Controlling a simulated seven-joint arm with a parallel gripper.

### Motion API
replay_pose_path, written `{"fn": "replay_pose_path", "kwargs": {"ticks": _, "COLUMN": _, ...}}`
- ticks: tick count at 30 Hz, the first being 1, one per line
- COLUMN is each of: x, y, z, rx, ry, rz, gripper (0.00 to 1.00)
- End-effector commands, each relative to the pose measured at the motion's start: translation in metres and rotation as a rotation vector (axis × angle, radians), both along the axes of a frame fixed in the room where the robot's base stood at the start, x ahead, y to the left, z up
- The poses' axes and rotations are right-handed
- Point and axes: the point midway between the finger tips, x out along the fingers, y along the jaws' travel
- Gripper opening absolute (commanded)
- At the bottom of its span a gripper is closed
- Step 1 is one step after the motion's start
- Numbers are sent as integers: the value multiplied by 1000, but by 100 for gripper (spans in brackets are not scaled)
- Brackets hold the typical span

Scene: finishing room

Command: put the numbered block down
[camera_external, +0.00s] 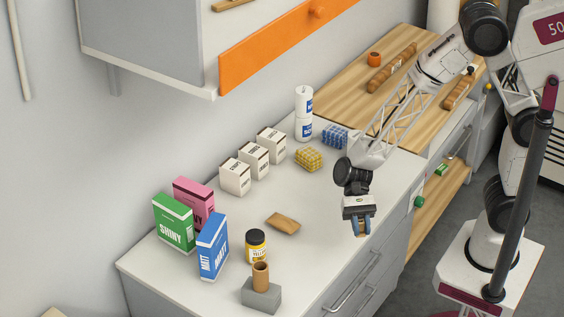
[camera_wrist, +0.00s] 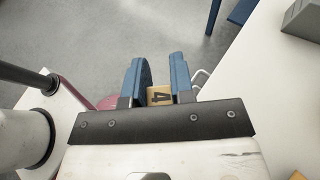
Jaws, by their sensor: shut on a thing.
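The numbered block (camera_wrist: 158,96) is a small tan wooden block with a dark "4" on the face towards the wrist camera. My gripper (camera_wrist: 158,68) is shut on it, with one blue finger on each side. In the external view my gripper (camera_external: 361,228) points down near the front edge of the white counter (camera_external: 310,262), and a sliver of tan shows between its fingers. The wrist view shows grey floor past the fingers and the white counter (camera_wrist: 270,95) to the right. The block appears held clear of any surface.
A flat brown piece (camera_external: 283,223) lies left of my gripper. A yellow-labelled jar (camera_external: 256,246) and a grey block (camera_external: 261,296) with a brown cylinder (camera_external: 260,274) stand nearer the camera. Cartons (camera_external: 235,177) and sponges (camera_external: 308,158) line the back. The counter's middle is mostly bare.

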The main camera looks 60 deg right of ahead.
Motion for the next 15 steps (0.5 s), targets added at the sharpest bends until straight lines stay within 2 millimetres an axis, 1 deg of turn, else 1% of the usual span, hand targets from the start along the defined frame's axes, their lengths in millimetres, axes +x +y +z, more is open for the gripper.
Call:
{"fn": "replay_pose_path", "kwargs": {"ticks": 6, "x": 7, "y": -18, "z": -16, "rx": -1, "ry": 2, "rz": 232, "gripper": 0}}
{"fn": "replay_pose_path", "kwargs": {"ticks": 15, "x": 23, "y": -46, "z": -32, "rx": 0, "ry": 0, "rz": 568, "gripper": 0}}
